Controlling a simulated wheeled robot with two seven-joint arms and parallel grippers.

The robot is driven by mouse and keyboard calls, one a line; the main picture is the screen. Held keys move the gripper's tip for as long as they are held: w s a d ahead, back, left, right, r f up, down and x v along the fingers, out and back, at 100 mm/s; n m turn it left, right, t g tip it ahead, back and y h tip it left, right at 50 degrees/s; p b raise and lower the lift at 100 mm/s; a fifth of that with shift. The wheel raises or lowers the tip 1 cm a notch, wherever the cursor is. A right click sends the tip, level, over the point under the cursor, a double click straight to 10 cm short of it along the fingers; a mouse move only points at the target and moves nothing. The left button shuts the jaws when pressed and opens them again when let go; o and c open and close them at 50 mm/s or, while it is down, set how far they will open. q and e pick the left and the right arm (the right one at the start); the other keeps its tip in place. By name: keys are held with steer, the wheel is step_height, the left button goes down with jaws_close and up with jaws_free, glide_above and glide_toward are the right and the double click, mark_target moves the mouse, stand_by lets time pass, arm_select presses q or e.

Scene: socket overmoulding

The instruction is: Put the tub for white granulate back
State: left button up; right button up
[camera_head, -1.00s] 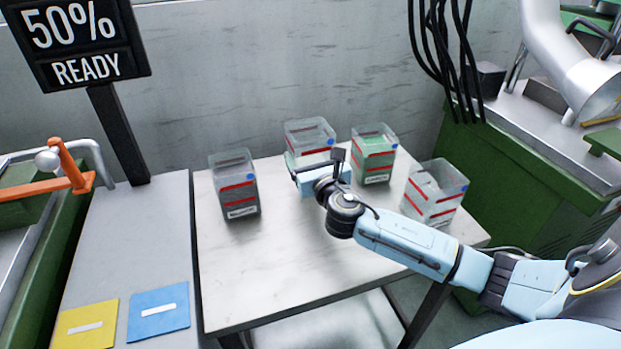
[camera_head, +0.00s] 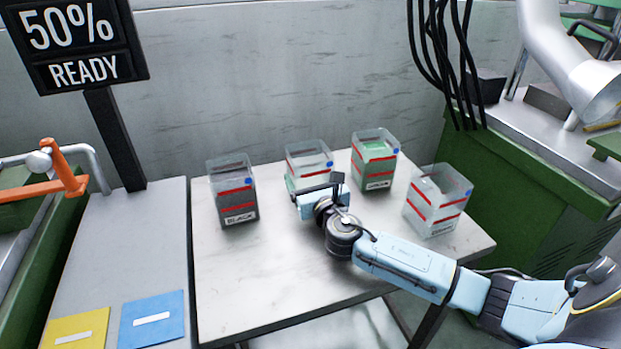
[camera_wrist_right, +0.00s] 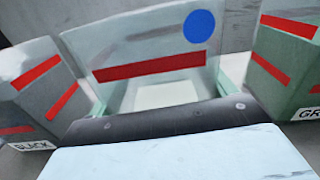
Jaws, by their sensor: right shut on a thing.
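A clear tub (camera_head: 308,157) with red stripes is at the back of the pale table, between the black-granulate tub and the green one. My right gripper (camera_head: 318,190) is shut on it from the near side and hides its lower front. In the right wrist view the same tub (camera_wrist_right: 140,50) fills the middle, upright, with a blue dot, a red stripe and a pale interior. Its label is hidden, and I cannot tell whether its base touches the table. My left gripper is not in view.
The tub labelled black (camera_head: 233,190) stands left, the green tub (camera_head: 375,160) back right, and another tub (camera_head: 437,200) with pale contents at the right. The table (camera_head: 260,285) is clear in front. A sign (camera_head: 75,40) reads 50% READY.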

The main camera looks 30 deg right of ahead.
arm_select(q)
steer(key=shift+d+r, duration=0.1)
arm_select(e)
steer(key=shift+f, duration=0.1)
steer(key=o, duration=1.9)
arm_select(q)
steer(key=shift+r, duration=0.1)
arm_select(e)
steer(key=shift+s+a, duration=0.1)
steer(key=shift+s, duration=0.15)
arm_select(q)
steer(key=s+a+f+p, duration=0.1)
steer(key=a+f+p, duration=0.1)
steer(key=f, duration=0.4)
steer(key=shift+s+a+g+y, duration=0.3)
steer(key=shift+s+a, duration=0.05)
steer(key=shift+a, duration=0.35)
arm_select(e)
steer(key=v, duration=1.1)
steer(key=shift+s, duration=0.25)
